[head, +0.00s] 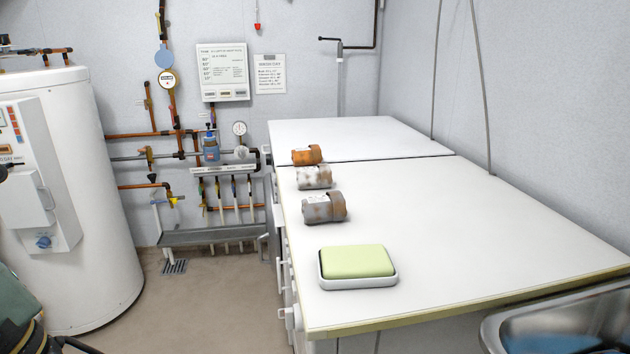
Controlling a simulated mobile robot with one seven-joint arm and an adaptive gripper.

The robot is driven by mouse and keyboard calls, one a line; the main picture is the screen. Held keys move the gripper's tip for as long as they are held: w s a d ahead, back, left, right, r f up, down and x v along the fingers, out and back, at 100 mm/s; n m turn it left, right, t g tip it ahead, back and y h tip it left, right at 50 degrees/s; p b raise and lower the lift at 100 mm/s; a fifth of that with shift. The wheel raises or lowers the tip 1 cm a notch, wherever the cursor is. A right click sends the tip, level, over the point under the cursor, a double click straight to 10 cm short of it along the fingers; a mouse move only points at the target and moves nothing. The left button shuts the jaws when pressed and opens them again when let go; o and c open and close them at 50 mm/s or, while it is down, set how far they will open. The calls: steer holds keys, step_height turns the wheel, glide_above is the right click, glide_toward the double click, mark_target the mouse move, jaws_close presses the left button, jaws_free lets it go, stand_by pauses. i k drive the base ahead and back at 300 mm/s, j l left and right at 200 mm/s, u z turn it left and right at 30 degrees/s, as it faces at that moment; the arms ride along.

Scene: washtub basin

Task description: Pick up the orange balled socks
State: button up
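The orange balled socks (307,155) are a small orange-brown roll with a darker band, lying near the left edge of the white worktop (470,220). They are the farthest of three similar rolls in a line. A white and grey-brown roll (315,177) lies just in front of them, and a grey roll with rusty patches (324,207) lies nearer still. I cannot make out my gripper in this view, and nothing is touching the orange socks.
A white tray with a pale green pad (357,261) stands nearer on the worktop. A metal basin (560,325) is at the lower right. A white tank (75,210) and wall pipes stand at the left. The worktop right of the rolls is clear.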

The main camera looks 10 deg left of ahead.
mark_target(312, 155)
steer(key=i+j+z, duration=0.2)
steer(key=j+z, duration=0.15)
steer(key=j, duration=0.45)
steer(key=i+j+z, duration=0.15)
steer(key=j+z, duration=0.25)
steer(key=j, duration=0.45)
steer(key=j+z, duration=0.35)
steer(key=j, duration=0.45)
